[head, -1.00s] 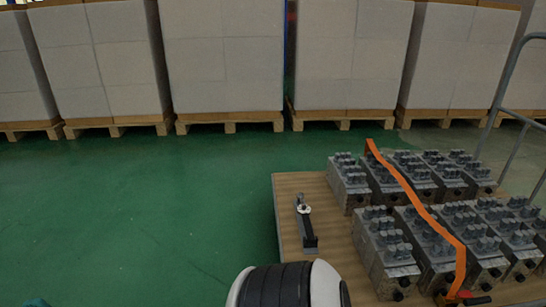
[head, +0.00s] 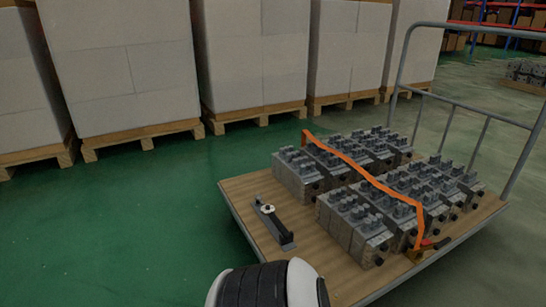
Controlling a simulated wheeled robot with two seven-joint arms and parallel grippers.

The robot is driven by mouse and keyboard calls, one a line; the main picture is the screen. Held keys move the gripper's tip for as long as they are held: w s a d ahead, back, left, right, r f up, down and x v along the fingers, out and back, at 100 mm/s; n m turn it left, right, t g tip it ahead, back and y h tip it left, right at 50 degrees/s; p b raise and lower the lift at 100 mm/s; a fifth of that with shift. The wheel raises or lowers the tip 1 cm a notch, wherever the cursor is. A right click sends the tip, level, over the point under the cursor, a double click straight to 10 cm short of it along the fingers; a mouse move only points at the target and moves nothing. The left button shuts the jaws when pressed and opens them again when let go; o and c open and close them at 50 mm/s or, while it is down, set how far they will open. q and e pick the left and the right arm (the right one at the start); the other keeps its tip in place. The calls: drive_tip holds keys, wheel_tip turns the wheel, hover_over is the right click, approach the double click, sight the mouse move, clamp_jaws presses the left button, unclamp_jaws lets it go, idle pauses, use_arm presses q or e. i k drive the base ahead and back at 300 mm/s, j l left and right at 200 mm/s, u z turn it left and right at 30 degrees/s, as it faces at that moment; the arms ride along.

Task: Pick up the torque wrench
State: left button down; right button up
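The torque wrench (head: 273,222) lies on the bare left part of the cart's wooden deck (head: 245,200). It has a dark handle toward me and a lighter head with a round white part at its far end. Nothing holds it. A white and black rounded part of my own body shows at the bottom middle, just in front of the cart. Neither of my grippers is in the head view.
Several grey metal valve blocks (head: 345,225) stand in rows on the deck, right of the wrench. An orange strap (head: 370,178) crosses them. A grey tube handle (head: 402,62) rises at the cart's far right. Wrapped pallets (head: 130,65) line the back. Green floor is clear at left.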

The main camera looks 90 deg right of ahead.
sight(281, 227)
drive_tip(key=i+l+z, duration=0.15)
drive_tip(key=z, duration=0.3)
drive_tip(key=i+z, duration=0.2)
drive_tip(key=z, duration=0.25)
drive_tip(key=i+z, duration=0.2)
drive_tip(key=z, duration=0.25)
drive_tip(key=i+z, duration=0.2)
drive_tip(key=z, duration=0.25)
drive_tip(key=i+j+z, duration=0.15)
drive_tip(key=z, duration=0.3)
drive_tip(key=i+l+z, duration=0.2)
drive_tip(key=i+z, duration=0.6)
drive_tip(key=i, duration=0.05)
